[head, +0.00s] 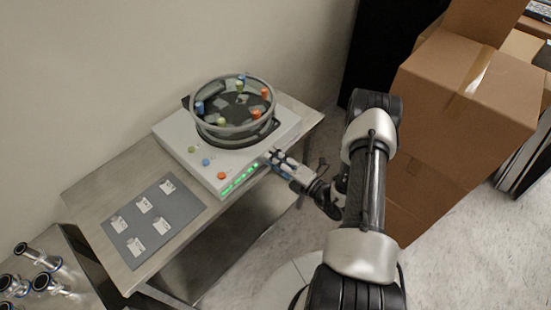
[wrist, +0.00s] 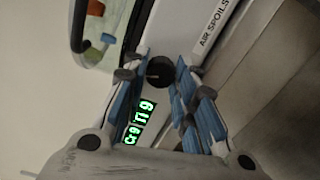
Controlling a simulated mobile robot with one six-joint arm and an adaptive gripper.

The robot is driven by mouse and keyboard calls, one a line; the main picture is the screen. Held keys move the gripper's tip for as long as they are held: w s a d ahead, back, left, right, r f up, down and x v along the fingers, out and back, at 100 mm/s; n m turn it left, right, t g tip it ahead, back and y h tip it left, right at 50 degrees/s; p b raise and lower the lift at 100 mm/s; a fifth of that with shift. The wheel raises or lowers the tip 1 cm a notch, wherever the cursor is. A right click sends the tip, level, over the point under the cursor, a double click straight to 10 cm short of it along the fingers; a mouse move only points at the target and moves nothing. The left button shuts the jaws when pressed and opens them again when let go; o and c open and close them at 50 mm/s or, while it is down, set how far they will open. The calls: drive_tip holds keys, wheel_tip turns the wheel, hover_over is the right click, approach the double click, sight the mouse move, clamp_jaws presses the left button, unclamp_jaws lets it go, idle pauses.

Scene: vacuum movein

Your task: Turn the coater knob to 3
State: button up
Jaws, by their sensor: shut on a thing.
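The coater (head: 178,137) is a white box with a round glass chamber (head: 235,132) on top; it stands on a metal table. Its black round knob (wrist: 160,72) is on the front panel beside a green lit display (wrist: 139,121). My gripper (head: 272,156) is at the right end of that front panel. In the wrist view, my gripper (wrist: 157,76) has its blue-padded fingers on both sides of the knob, shut on it. A small pale mark shows on the knob's face; the number it points to cannot be read. The head view hides the knob behind my gripper.
A grey mat (head: 155,222) with several small labelled squares lies on the metal table (head: 85,195). Several metal flanged pipe parts (head: 42,283) stand at the lower left. Cardboard boxes (head: 470,95) are stacked at the right. The coater's top has several coloured knobs.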

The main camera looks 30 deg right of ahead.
idle(0.5)
drive_tip(key=o, duration=1.1)
drive_tip(key=shift+c, duration=0.2)
drive_tip(key=v, duration=1.2)
